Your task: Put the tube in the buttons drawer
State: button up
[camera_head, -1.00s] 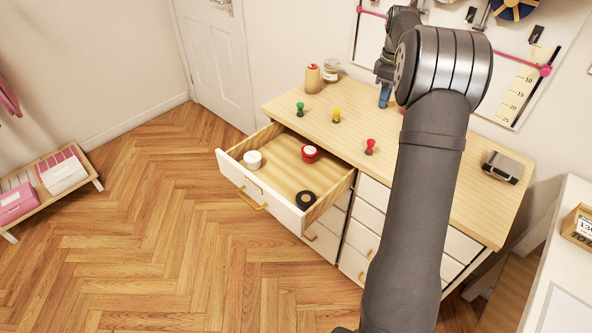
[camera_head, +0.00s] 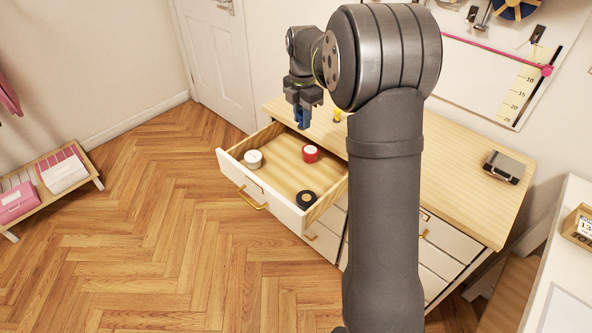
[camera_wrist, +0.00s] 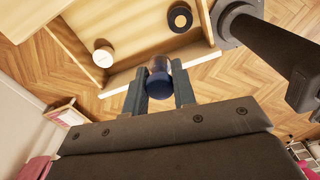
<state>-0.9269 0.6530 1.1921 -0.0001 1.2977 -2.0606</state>
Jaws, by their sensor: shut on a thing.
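My gripper (camera_head: 303,112) is shut on the tube (camera_wrist: 160,84), which has a dark blue end and a paler, shiny end. In the head view the blue tube (camera_head: 302,116) points down, above the back of the open drawer (camera_head: 238,180). In the wrist view the drawer (camera_wrist: 206,22) lies at the upper left beyond the fingers. Inside it are a white roll (camera_head: 253,158), a red roll (camera_head: 310,153) and a black ring-shaped roll (camera_head: 306,199), set apart. The label on the drawer front is too small to read.
The wooden dresser top (camera_head: 440,185) is behind and right of the drawer. A yellow-topped piece (camera_head: 337,115) stands there, and a dark metal box (camera_head: 503,166) lies at the right. The middle of the drawer floor is free.

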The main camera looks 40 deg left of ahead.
notch_tip(320, 180, down, 16)
send_near(268, 177)
jog(key=s+d+f, duration=0.1)
jog(key=s+d, duration=0.1)
jog(key=d, duration=0.1)
jog(key=shift+s+f, duration=0.15)
jog(key=shift+f, duration=0.25)
jog(key=shift+a+f, duration=0.1)
jog(key=shift+f, duration=1.85)
jog(key=shift+f, duration=0.15)
jog(key=o, duration=1)
notch_tip(268, 177, up, 12)
jog(key=shift+r, duration=0.15)
